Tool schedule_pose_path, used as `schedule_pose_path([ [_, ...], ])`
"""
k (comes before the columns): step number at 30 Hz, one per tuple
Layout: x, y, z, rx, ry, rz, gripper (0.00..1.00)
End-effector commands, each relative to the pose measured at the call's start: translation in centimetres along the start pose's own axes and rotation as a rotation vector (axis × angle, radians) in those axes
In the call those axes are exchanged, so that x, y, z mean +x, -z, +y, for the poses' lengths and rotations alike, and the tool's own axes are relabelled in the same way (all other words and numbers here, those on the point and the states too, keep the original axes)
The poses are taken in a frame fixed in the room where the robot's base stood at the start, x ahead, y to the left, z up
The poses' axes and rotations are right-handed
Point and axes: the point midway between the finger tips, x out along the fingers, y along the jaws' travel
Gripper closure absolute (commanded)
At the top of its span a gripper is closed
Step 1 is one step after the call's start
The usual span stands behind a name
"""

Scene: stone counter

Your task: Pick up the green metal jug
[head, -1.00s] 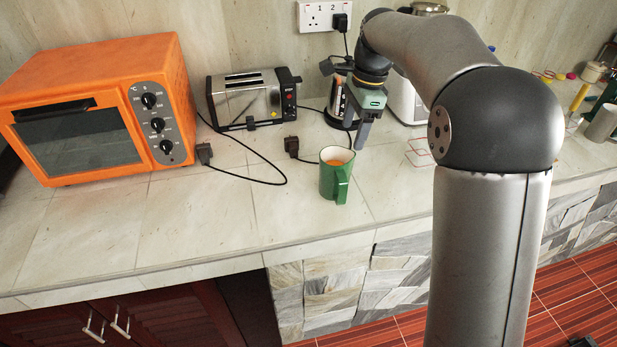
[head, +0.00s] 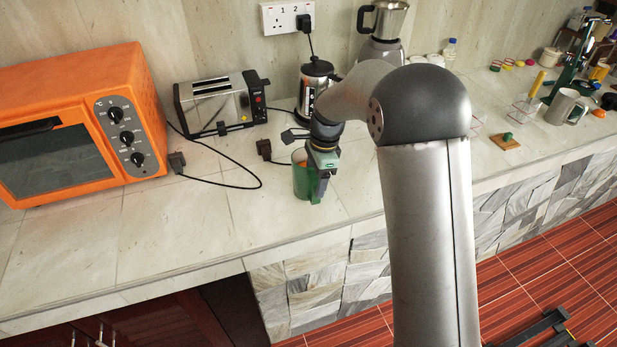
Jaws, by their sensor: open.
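The green metal jug (head: 301,182) stands upright on the stone counter near its front edge, in the middle of the head view. My gripper (head: 318,190) is lowered at the jug's right side and covers part of it. The gripper is open. One finger shows in front of the jug's right side; the other finger is hidden, so I cannot tell whether the jug lies between them or whether they touch it.
A toaster (head: 222,104) and an orange oven (head: 70,125) stand to the left. A black plug (head: 264,149) lies behind the jug, with a cable on the counter. A kettle (head: 313,80) and a blender (head: 384,25) stand behind my arm. The front counter is clear.

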Motion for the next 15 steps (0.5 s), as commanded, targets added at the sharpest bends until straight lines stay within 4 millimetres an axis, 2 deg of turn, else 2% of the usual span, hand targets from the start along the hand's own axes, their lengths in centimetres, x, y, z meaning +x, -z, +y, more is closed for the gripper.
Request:
schedule_pose_path([
  [5,1.9,0.0,0.0,0.001,-0.001,0.000,0.33],
  [12,2.1,0.0,0.0,0.001,0.001,0.000,0.33],
  [13,2.1,0.0,0.0,0.001,0.001,0.000,0.35],
  [15,2.1,0.0,0.0,0.000,0.001,0.000,0.55],
])
